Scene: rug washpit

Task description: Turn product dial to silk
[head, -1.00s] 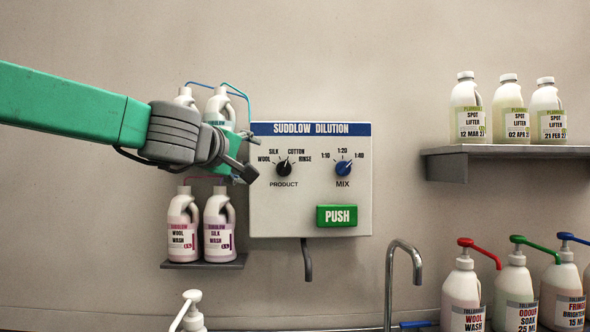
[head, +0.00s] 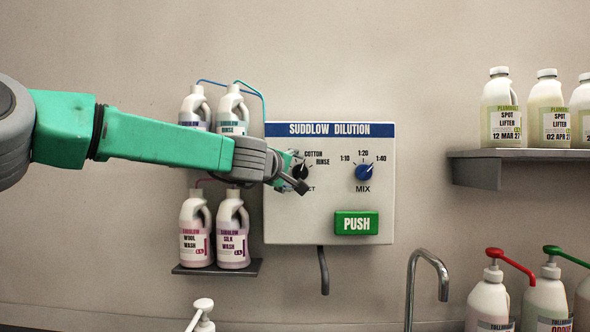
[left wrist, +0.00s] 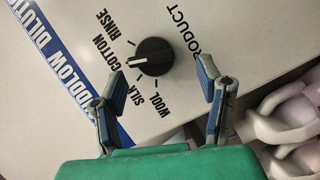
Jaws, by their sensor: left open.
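The black product dial (head: 301,171) is on the white dilution panel (head: 283,226), partly hidden behind my left gripper (head: 292,173) in the head view. In the left wrist view the dial (left wrist: 152,56) shows whole, and its white pointer mark faces about the COTTON label (left wrist: 109,54). The SILK label (left wrist: 117,94) lies beside one of my fingers, and the WOOL label (left wrist: 160,105) shows between the fingers. My left gripper (left wrist: 161,74) is open and empty, its fingertips spread to either side of the dial with gaps. I cannot tell whether the tips reach the panel.
The blue mix dial (head: 364,172) is right of the product dial, above the green PUSH button (head: 356,223). Bottles stand on a small rack (head: 217,268) left of the panel. A tap (head: 440,275) and pump bottles (head: 488,300) are at lower right, below a shelf (head: 520,154).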

